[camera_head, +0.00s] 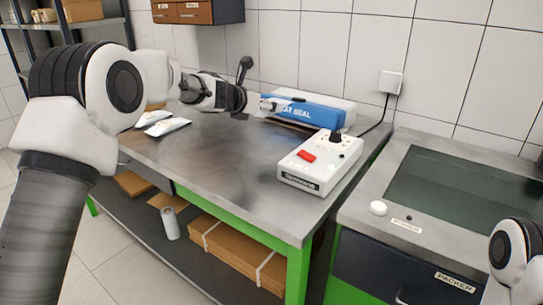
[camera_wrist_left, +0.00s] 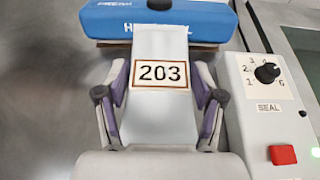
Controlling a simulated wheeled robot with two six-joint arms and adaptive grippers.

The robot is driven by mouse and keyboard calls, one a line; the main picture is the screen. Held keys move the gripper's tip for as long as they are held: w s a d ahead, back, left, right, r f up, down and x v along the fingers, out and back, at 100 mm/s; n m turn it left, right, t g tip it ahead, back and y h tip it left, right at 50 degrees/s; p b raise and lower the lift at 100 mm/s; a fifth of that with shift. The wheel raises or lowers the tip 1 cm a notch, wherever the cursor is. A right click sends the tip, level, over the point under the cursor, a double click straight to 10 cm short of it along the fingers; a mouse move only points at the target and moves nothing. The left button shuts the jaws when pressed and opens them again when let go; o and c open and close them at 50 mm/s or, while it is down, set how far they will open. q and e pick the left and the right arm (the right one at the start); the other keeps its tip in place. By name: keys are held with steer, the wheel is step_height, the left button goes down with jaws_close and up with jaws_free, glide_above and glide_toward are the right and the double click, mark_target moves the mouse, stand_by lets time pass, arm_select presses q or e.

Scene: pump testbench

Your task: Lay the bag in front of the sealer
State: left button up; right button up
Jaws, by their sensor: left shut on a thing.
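The heat sealer (camera_head: 305,110) stands on the steel bench, with a blue bar on top and a white body behind. In the left wrist view the sealer's blue bar (camera_wrist_left: 105,20) runs across the top. My left gripper (camera_wrist_left: 161,88) is shut on a pale bag (camera_wrist_left: 160,50) labelled 203. The bag's far end points at the sealer and overlaps its blue bar in this view; I cannot tell whether they touch. In the head view my left gripper (camera_head: 248,102) is just left of the sealer. My right arm shows at the lower right edge, but its gripper is not in view.
A white control box (camera_head: 313,165) with a red button and dial sits right of and nearer than the sealer. Pale pouches (camera_head: 167,127) lie at the bench's left. The bench's middle (camera_head: 215,160) is clear. A glass-lidded unit (camera_head: 460,190) stands at right.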

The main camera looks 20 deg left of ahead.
mark_target(265, 146)
arm_select(q)
step_height(265, 146, down, 10)
steer(key=b, duration=0.4)
steer(key=shift+w+b, duration=0.1)
steer(key=shift+b, duration=0.3)
steer(key=shift+a+f, duration=0.1)
steer(key=shift+f, duration=0.2)
steer(key=shift+r, duration=0.1)
steer(key=o, duration=1.4)
steer(key=shift+f, duration=0.2)
